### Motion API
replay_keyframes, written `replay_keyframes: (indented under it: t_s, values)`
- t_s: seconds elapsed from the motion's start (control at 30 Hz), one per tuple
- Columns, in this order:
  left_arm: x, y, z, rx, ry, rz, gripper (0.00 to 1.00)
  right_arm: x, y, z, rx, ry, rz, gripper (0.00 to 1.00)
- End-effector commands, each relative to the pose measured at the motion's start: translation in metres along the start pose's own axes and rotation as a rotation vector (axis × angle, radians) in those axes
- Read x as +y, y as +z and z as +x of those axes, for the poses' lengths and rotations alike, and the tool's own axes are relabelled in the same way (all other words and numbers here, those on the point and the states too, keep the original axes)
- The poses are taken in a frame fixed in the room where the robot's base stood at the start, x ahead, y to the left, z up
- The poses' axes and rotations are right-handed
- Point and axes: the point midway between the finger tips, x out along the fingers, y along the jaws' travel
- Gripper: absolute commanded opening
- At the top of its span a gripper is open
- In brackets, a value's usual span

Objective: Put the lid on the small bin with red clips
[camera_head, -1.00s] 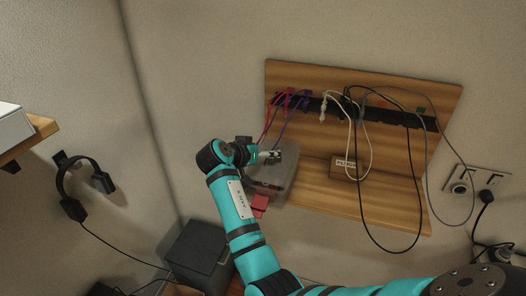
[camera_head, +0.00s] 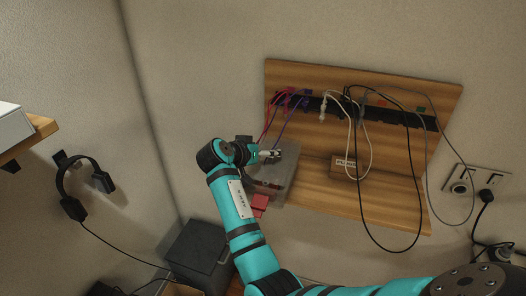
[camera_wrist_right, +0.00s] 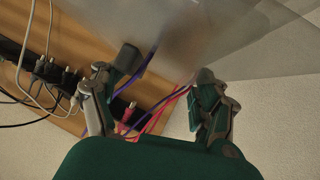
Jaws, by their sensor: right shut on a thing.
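The small bin (camera_head: 285,190) is translucent grey, with a red clip (camera_head: 260,202) showing low at its left front. It stands against the wooden board's lower left. My right gripper (camera_head: 274,154) is over the top of the bin, shut on the clear lid, whose outline is hard to separate from the bin. In the right wrist view, a large translucent sheet, seemingly the lid (camera_wrist_right: 230,45), lies beyond my right gripper's fingers (camera_wrist_right: 155,100). Whether the lid touches the bin's rim all round I cannot tell. My left gripper is not in view.
The wooden board (camera_head: 320,200) carries a black power strip (camera_head: 395,115) with red, purple, white and black cables hanging close to the bin. A small labelled box (camera_head: 344,168) is right of the bin. Headphones (camera_head: 75,185) hang at left; a dark box (camera_head: 195,255) stands below.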

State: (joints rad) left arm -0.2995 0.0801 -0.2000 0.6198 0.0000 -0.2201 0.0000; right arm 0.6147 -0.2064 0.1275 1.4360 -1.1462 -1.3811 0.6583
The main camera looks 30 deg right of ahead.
Motion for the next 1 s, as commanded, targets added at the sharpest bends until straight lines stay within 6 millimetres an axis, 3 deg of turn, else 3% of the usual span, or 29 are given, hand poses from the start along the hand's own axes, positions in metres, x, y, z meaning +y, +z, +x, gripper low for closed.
replay_keyframes:
  t_s: [1.0]
  values:
    - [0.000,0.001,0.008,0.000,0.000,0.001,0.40,-0.002,0.010,0.005,-0.004,0.001,-0.002,0.35]
